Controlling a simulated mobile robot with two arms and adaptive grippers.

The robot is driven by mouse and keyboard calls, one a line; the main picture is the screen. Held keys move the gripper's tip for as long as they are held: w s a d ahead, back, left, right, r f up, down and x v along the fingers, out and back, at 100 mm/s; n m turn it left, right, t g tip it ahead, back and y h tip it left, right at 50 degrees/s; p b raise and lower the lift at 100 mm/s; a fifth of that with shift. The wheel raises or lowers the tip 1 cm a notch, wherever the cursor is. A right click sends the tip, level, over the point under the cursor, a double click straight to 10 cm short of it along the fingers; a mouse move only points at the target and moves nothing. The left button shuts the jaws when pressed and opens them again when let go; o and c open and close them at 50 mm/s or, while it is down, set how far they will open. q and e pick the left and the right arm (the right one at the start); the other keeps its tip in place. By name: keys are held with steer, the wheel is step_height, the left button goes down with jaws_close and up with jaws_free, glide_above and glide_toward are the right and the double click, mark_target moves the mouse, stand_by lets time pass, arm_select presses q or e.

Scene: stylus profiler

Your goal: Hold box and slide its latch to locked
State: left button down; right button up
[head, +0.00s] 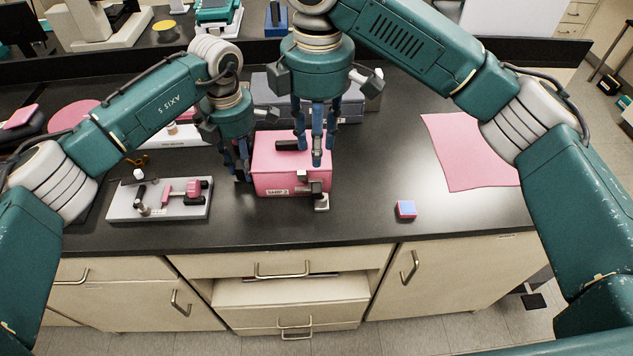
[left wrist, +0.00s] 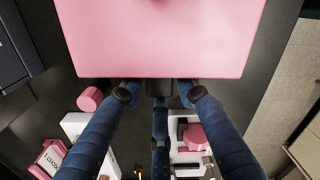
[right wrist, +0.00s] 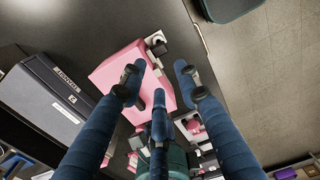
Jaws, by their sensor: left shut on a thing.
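The pink box (head: 285,180) stands on the dark bench; it also shows in the left wrist view (left wrist: 165,35) and right wrist view (right wrist: 115,75). My left gripper (head: 243,175) is at its left side, its fingers closed around a dark grip (left wrist: 160,88) on that side. The latch (head: 318,187), with dark and pale parts, sits at the box's front right; it shows in the right wrist view (right wrist: 157,45). Whether the latch is locked cannot be told. My right gripper (head: 316,150) hangs over the box's lid, fingers apart and empty, behind the latch.
A grey fixture plate (head: 185,211) with pink and dark parts lies left of the box. A small blue and pink block (head: 406,209) lies to the right, a pink sheet (head: 465,150) further right. A grey case (right wrist: 45,110) stands behind the box. The bench front edge is close.

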mark_target(317, 187)
step_height(317, 187, down, 12)
stand_by(0.5)
jaws_close()
